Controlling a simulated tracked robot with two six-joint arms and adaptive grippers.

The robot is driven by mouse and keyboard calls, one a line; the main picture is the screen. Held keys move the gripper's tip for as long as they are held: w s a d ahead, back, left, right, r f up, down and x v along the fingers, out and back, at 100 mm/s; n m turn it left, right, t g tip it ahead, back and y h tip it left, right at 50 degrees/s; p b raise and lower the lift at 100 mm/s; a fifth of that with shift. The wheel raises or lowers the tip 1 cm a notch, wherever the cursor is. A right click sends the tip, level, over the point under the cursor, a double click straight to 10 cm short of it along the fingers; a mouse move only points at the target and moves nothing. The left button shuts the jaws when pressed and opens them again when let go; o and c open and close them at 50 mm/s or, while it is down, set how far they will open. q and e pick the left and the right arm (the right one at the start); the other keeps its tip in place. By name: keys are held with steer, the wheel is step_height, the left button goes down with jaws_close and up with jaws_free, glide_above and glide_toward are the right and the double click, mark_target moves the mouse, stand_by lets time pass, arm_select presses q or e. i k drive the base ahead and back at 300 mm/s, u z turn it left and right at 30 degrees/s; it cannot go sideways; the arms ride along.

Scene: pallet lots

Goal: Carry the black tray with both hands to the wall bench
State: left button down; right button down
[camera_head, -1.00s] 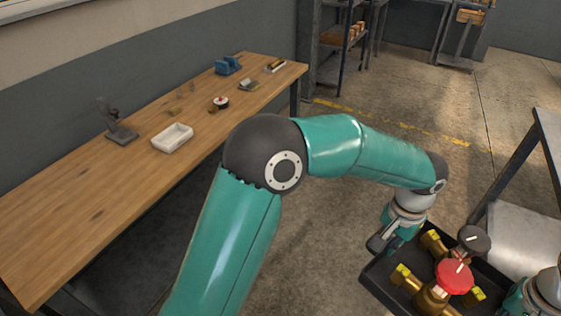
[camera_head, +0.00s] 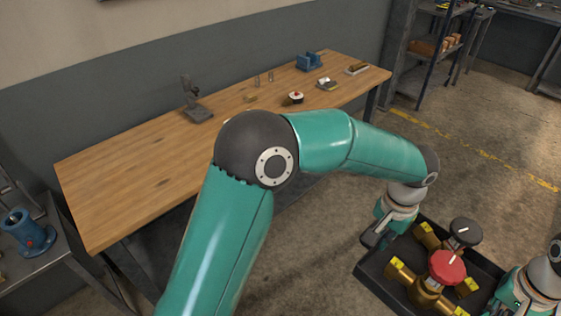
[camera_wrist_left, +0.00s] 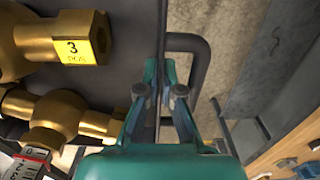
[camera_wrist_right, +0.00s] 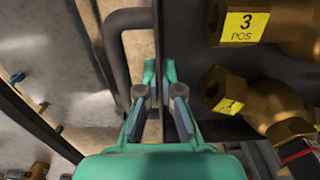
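The black tray (camera_head: 372,278) is held above the floor at the lower right of the head view. It carries brass valves with yellow tags, one with a red handwheel (camera_head: 447,268) and one with a dark handwheel (camera_head: 466,231). My left gripper (camera_head: 377,238) is shut on the tray's left side, by its handle; the left wrist view shows its fingers (camera_wrist_left: 160,97) on either side of the rim. My right gripper (camera_wrist_right: 158,97) is shut on the opposite side, partly cut off in the head view. The wooden wall bench (camera_head: 135,180) stands left of the tray, partly hidden by my left arm.
On the bench are a dark stand (camera_head: 195,108), a blue block-like tool (camera_head: 309,62), a small round container (camera_head: 295,97) and small items. The bench's near left part is bare. A side table with a blue part (camera_head: 25,232) stands at the left; shelving (camera_head: 435,50) is behind.

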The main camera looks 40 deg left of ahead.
mark_target(138, 177)
steer(key=z, duration=0.4)
steer(key=i, duration=0.2)
steer(key=u, duration=1.6)
steer(key=i, duration=0.3)
steer(key=u, duration=1.25)
steer(key=k, duration=0.6)
steer(key=u, duration=0.2)
steer(key=i, duration=0.45)
steer(key=u, duration=0.55)
